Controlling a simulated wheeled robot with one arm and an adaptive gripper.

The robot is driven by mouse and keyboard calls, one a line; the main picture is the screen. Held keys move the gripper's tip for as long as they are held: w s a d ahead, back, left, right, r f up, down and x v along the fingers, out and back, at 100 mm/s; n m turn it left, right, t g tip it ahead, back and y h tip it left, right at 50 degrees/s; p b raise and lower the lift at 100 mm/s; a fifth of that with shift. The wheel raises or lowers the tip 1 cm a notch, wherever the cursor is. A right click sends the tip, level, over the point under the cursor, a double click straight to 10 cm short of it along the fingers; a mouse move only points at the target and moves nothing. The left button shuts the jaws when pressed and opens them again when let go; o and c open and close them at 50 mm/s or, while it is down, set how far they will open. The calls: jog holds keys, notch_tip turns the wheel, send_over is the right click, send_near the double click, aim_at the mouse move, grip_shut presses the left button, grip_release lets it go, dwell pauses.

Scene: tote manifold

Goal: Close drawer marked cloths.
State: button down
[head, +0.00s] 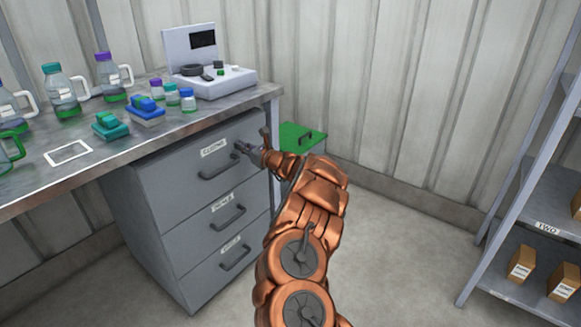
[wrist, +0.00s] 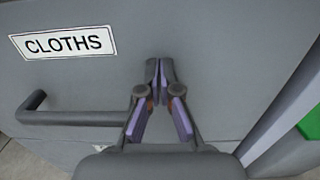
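The drawer marked cloths (head: 232,149) is the top drawer of a grey cabinet under the bench. Its front (wrist: 230,50) fills most of the wrist view, with the CLOTHS label (wrist: 63,43) at upper left and the dark bar handle (wrist: 75,117) below it. In the head view its front looks roughly in line with the drawers below; I cannot tell whether a small gap remains. My gripper (head: 240,147) is at the drawer front, right of the label and handle. In the wrist view its fingertips (wrist: 159,68) are together with nothing between them, at or very near the front.
Two more labelled drawers (head: 222,218) are below. The bench top (head: 110,153) holds bottles, jars, sponges and a white device (head: 218,84). A green-lidded bin (head: 297,134) stands right of the cabinet. A shelf rack (head: 520,175) with boxes is at far right. The floor between is clear.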

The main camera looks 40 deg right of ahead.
jog(key=p+v, duration=0.1)
jog(key=v, duration=1.2)
jog(key=shift+s+d+p, duration=0.3)
jog(key=shift+d, duration=0.2)
jog(key=shift+f, duration=0.1)
